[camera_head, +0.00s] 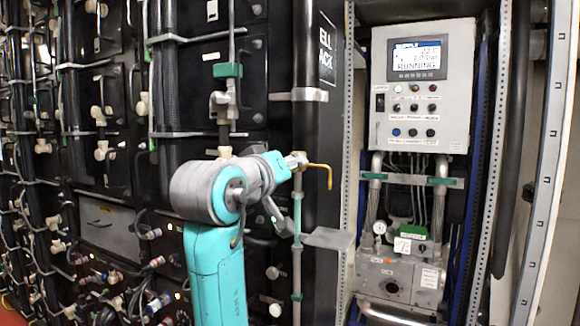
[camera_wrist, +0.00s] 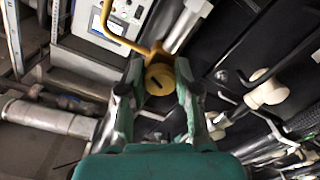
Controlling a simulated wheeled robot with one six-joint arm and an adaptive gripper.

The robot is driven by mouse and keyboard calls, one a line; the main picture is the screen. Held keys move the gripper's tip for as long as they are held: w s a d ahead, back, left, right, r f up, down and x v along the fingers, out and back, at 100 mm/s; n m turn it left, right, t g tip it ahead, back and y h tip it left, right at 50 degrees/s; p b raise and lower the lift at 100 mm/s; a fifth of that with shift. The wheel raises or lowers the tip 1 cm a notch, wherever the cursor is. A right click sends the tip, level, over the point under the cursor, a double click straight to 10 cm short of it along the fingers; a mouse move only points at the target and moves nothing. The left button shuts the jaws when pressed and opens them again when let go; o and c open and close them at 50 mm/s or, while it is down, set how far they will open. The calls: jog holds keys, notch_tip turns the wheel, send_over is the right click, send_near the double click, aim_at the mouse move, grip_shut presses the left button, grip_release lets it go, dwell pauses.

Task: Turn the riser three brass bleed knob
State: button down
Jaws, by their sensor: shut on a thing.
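In the wrist view the brass bleed knob (camera_wrist: 160,79), round with a dark slot in its face, sits between the two fingertips of my gripper (camera_wrist: 160,85). The fingers are closed on its two sides. A bent brass tube (camera_wrist: 118,36) runs from beside the knob to the upper left. In the head view my gripper (camera_head: 291,161) reaches right to the top of a thin vertical riser pipe (camera_head: 297,228), where the brass tube (camera_head: 327,172) sticks out and bends down. The knob is mostly hidden there by my gripper. I cannot read a riser number.
A grey control box (camera_head: 422,85) with a display reading "RUNNING" stands to the right. Below it is a grey block with a gauge (camera_head: 379,228). A grey flat plate (camera_head: 328,239) juts out just below my gripper. Black racks with cables and pale fittings fill the left.

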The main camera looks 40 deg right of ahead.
jog(key=m, duration=0.6)
jog(key=shift+f, duration=0.1)
jog(key=m, duration=0.6)
jog(key=shift+m, duration=0.4)
jog(key=c, duration=0.8)
grip_release()
jog(key=shift+a, duration=0.1)
jog(key=v, duration=1.2)
